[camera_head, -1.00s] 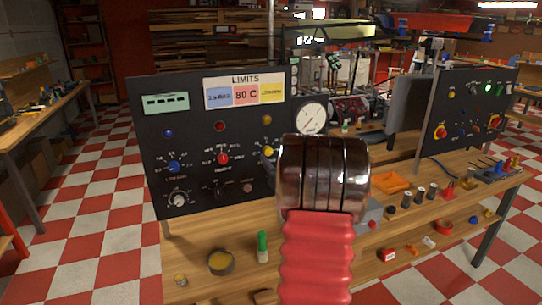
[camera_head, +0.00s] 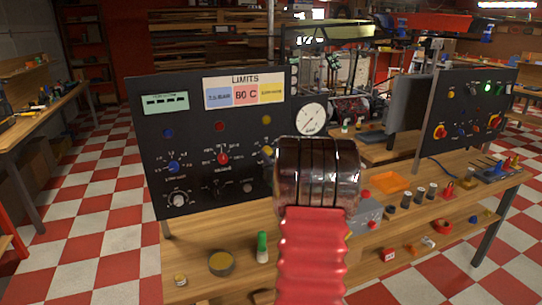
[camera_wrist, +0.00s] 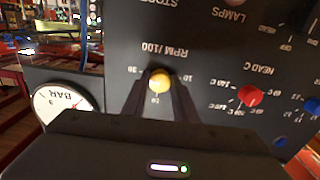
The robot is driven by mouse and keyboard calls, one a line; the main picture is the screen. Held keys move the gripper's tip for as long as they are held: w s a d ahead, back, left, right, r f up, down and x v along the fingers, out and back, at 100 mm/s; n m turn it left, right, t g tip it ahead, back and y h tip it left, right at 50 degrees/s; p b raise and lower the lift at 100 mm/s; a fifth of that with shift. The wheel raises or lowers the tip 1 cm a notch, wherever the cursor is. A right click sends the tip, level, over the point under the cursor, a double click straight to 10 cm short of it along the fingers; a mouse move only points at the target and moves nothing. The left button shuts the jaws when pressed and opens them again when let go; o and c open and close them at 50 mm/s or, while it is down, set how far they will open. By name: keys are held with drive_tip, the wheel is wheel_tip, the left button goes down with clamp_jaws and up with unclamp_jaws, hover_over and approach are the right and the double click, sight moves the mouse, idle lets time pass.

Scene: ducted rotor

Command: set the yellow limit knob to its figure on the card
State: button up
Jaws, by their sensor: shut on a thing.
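The yellow limit knob (camera_wrist: 159,80) sits on the dark panel in the wrist view, by an upside-down "RPM /100" scale with marks near 10, 20 and 30. My gripper (camera_wrist: 158,88) is shut on it, one dark finger on each side. The knob's pointer cannot be made out. In the head view the knob (camera_head: 267,150) shows just left of my wrist, which hides the fingers. The LIMITS card (camera_head: 244,91) is at the panel's top, with blue, red and yellow fields. The yellow field's figure (camera_head: 271,91) is too blurred to read.
A red knob (camera_wrist: 249,95) and a blue knob (camera_wrist: 312,105) sit beside the yellow one on the panel. A round BAR gauge (camera_wrist: 62,104) is on the other side. A green-topped item (camera_head: 262,247) and a round tin (camera_head: 221,263) stand on the bench below.

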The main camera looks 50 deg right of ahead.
drive_tip(key=c, duration=0.3)
drive_tip(key=shift+s+d, duration=0.1)
drive_tip(key=shift+d, duration=0.05)
drive_tip(key=shift+c, duration=0.2)
